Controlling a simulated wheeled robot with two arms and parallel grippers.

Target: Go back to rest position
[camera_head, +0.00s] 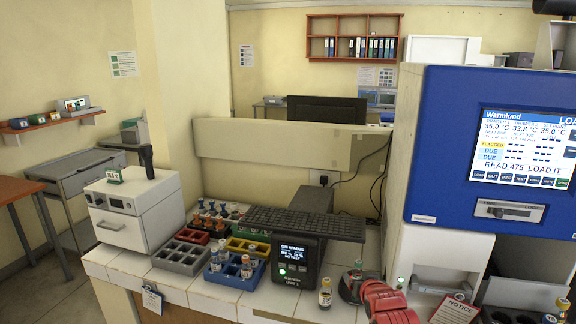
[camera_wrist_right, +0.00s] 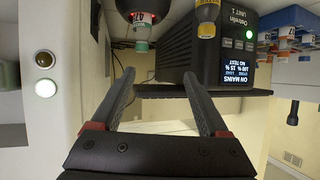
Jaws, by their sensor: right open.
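My right gripper (camera_wrist_right: 167,78) is open in the right wrist view, with nothing between its fingers. In the head view only a red part of my right arm (camera_head: 388,302) shows clearly at the bottom, right of centre; the fingertips are hard to make out there. A vial with a yellow label (camera_wrist_right: 207,22) is beside the black device there. My left gripper is not in view.
The black device with a screen (camera_head: 296,262) stands on the white-tiled counter (camera_head: 180,283). Coloured racks (camera_head: 238,275) with vials stand left of it. The blue incubator panel (camera_head: 440,130) rises at the right. A small vial (camera_head: 325,293) stands before the device.

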